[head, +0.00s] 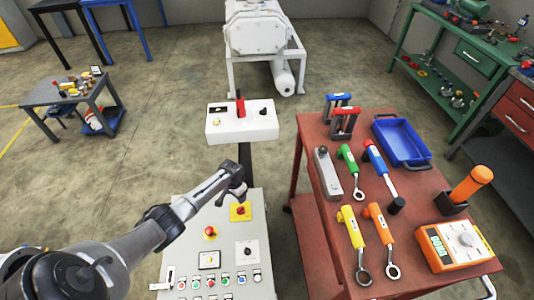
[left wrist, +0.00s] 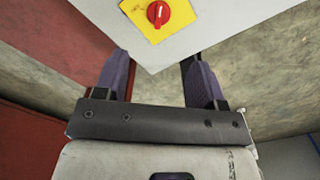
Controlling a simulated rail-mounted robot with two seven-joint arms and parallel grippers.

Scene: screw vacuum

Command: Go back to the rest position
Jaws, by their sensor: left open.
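My left arm reaches in from the lower left in the head view. Its gripper (head: 235,188) is over the upper part of the grey control panel (head: 225,262), close to a red knob on a yellow plate (head: 240,212). In the left wrist view the two purple-grey fingers of the left gripper (left wrist: 160,80) stand apart with nothing between them. The panel's corner and the red knob (left wrist: 158,14) show beyond the fingertips. My right gripper is in neither view.
A red cart (head: 325,268) with wrenches, screwdrivers, a blue tray (head: 402,140) and an orange meter (head: 453,246) stands at right. A white control box (head: 242,130) is beyond the panel, with a white machine (head: 256,35) behind. Open floor lies at left.

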